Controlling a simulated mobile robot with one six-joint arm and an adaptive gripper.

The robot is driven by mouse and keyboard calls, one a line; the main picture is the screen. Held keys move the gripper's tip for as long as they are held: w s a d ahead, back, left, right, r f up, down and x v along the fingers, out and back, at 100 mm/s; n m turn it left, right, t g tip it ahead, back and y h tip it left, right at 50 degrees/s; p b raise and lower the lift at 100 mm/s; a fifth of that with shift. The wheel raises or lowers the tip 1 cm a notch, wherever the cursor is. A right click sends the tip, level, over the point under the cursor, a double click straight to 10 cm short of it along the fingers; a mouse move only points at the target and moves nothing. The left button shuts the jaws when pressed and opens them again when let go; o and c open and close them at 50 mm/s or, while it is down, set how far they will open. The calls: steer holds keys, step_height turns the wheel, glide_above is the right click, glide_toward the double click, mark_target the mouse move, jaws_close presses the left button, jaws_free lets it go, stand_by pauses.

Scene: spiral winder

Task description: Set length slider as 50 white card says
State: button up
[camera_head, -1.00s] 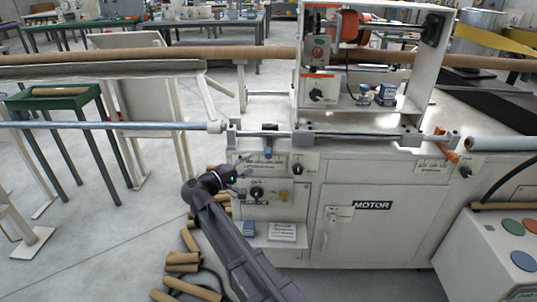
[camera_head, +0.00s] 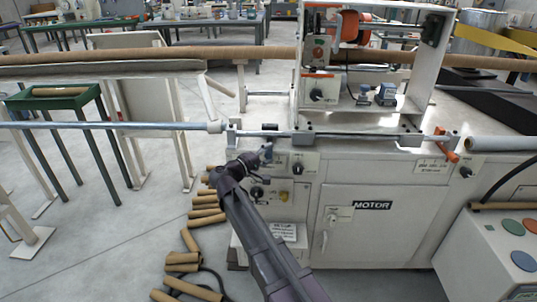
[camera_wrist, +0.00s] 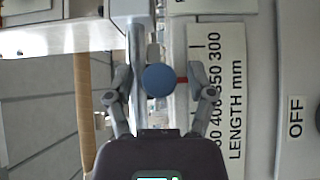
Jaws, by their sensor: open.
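The length slider has a round blue knob (camera_wrist: 160,78) with a short red pointer (camera_wrist: 182,80) on its right side. The scale plate (camera_wrist: 230,100) reads "LENGTH mm", turned sideways, with 400, 350 and 300 legible; the pointer is near 350. My gripper (camera_wrist: 163,92) is open, one finger on each side of the knob, with gaps visible. In the head view my gripper (camera_head: 260,157) is at the upper left panel of the machine, partly hiding the slider. A white card (camera_head: 284,232) lies on the low ledge; its print is too small to read.
A black rotary knob (camera_head: 298,168) is just right of the slider and another (camera_head: 257,192) is below, near my arm. A metal bar (camera_head: 110,125) runs above the slider. Cardboard tubes (camera_head: 183,262) lie on the floor. An "OFF" label (camera_wrist: 296,117) shows at right.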

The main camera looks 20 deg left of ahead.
steer(key=shift+c, duration=0.2)
jaws_close()
steer(key=a, duration=0.1)
steer(key=s+a, duration=0.1)
steer(key=a, duration=0.1)
steer(key=shift+a, duration=0.25)
steer(key=shift+o, duration=0.2)
jaws_free()
steer(key=shift+w, duration=0.1)
steer(key=v, duration=1.2)
